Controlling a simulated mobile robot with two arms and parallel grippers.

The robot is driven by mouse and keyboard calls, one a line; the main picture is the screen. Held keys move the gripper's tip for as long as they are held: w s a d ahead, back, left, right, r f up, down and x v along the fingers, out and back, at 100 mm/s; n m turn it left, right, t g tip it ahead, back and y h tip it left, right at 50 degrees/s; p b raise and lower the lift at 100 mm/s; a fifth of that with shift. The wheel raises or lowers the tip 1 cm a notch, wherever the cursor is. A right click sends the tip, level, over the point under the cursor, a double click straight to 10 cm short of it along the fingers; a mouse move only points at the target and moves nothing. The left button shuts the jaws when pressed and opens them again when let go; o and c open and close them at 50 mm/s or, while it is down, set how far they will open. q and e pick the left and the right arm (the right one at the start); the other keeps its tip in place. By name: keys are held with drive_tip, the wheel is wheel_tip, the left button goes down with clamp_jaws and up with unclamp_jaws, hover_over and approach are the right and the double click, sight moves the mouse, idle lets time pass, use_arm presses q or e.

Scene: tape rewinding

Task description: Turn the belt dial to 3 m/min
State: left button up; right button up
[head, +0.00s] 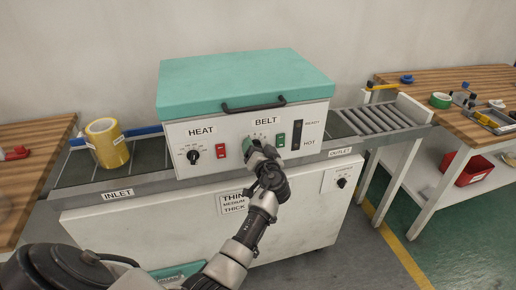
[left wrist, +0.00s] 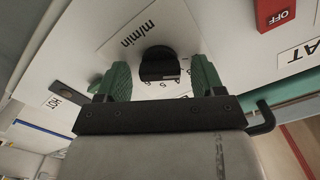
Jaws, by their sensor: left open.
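The belt dial (left wrist: 160,66) is a black knob on a white scale plate (left wrist: 130,32) marked "m/min" in the left wrist view. My left gripper (left wrist: 160,78) is open, with one green finger on each side of the knob and gaps visible between. Some scale numbers show behind the knob, but its setting cannot be read. In the head view my left gripper (head: 256,152) is at the panel below the BELT label (head: 266,121) and hides the knob. My right gripper is not in view.
The HEAT dial (head: 193,155) and red switch (head: 221,150) are left of the gripper; a green switch (head: 280,140) is close on its right. A black lid handle (head: 254,105) sticks out above. A yellow tape roll (head: 107,143) stands at the inlet.

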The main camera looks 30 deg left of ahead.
use_arm(q)
drive_tip(key=c, duration=0.9)
drive_tip(key=shift+m, duration=0.3)
drive_tip(key=shift+f+m, duration=0.1)
drive_tip(key=shift+m, duration=2.6)
drive_tip(key=o, duration=0.9)
